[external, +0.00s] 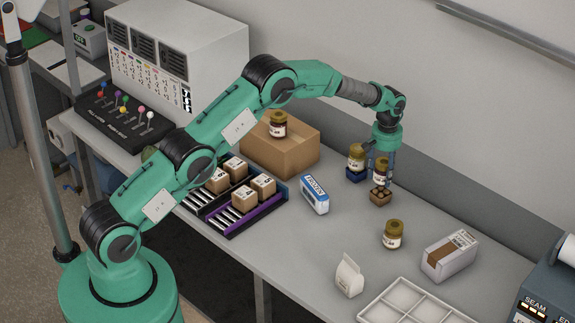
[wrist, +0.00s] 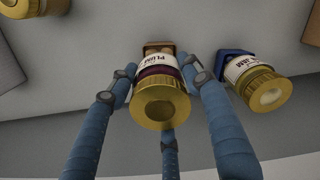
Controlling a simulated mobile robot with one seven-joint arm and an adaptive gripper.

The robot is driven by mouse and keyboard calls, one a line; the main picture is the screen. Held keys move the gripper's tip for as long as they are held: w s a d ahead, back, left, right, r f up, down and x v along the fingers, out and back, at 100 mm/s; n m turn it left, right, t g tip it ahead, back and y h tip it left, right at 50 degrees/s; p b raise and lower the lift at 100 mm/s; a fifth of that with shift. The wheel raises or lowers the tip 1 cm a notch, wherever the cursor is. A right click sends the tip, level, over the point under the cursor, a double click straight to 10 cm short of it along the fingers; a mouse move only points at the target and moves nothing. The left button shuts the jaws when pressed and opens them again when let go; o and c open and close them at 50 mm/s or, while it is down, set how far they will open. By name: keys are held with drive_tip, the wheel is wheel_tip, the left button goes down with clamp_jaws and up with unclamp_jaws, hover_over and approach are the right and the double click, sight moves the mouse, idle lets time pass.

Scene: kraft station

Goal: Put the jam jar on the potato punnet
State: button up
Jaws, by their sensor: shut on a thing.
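My gripper (external: 382,168) is shut on a jam jar (external: 381,175) with a gold lid and a white label; in the wrist view the held jar (wrist: 160,92) reads PLUM and sits between the blue fingers. The jar is upright, right over a small brown punnet (external: 380,198), which I take to be the potato punnet. The punnet also shows beyond the jar's base in the wrist view (wrist: 158,47). I cannot tell whether the jar's base touches the punnet or hangs just above it. The jar hides most of what the punnet holds.
A similar jar (external: 356,157) stands on a blue punnet (external: 356,175), close on the left. Another jar (external: 393,234) stands on the bench in front, and one (external: 278,123) on a cardboard box (external: 280,153). A carton (external: 450,256) and white tray (external: 376,314) lie to the right.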

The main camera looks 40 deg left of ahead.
sight(384, 162)
drive_tip(key=shift+w, duration=0.1)
idle(0.3)
drive_tip(key=shift+f, duration=1.7)
drive_tip(key=shift+f, duration=0.1)
drive_tip(key=o, duration=1.5)
drive_tip(key=shift+f, duration=0.1)
drive_tip(key=shift+c, duration=0.2)
wheel_tip(384, 162, up, 12)
drive_tip(key=shift+r, duration=0.15)
